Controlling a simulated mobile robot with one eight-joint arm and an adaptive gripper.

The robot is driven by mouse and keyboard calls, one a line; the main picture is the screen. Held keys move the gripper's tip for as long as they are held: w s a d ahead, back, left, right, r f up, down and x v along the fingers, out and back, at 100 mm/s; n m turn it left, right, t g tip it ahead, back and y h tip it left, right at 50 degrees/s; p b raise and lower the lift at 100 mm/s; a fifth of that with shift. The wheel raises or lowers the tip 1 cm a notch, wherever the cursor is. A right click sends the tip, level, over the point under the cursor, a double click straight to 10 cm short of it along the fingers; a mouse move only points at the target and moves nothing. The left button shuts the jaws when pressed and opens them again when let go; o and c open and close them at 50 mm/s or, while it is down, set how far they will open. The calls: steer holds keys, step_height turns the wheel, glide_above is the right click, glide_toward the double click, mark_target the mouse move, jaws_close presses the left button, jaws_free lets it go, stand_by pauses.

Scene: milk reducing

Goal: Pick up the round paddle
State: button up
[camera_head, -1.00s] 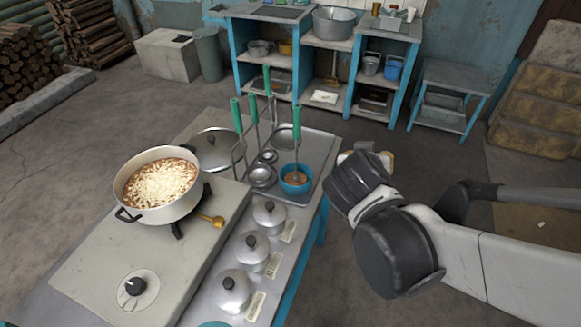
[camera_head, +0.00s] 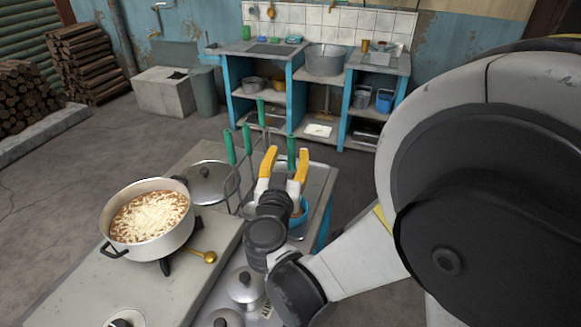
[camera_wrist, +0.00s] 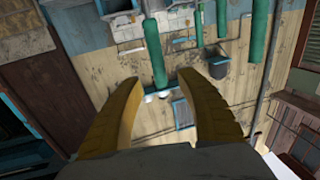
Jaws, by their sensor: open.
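Several upright green-handled utensils stand at the tray: a left one (camera_head: 229,148), one beside it (camera_head: 247,139), one behind (camera_head: 261,112), and a right one (camera_head: 291,144). I cannot tell which is the round paddle, as their lower ends are mostly hidden. My gripper (camera_head: 286,158) is open, its yellow fingers pointing up and away around the line of the right handle. In the wrist view, a green handle (camera_wrist: 154,53) appears ahead between the open fingers (camera_wrist: 164,100), not clasped. The other handles show to its right. My arm partly hides the blue bowl (camera_head: 299,210) and the tray (camera_head: 318,180).
A pot of food (camera_head: 148,218) stands on the stove (camera_head: 185,275) at left, with a golden spoon (camera_head: 205,257) beside it. A lid (camera_head: 208,183) lies behind. Lidded containers (camera_head: 245,288) stand in front of the tray. Blue shelves (camera_head: 290,85) are at the back.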

mark_target(291, 147)
steer(key=w, duration=0.1)
steer(key=w+b, duration=0.1)
steer(key=w, duration=0.2)
steer(key=shift+d+f+b, duration=0.15)
steer(key=shift+d+b, duration=0.15)
steer(key=shift+d, duration=0.05)
steer(key=shift+w, duration=0.5)
jaws_close()
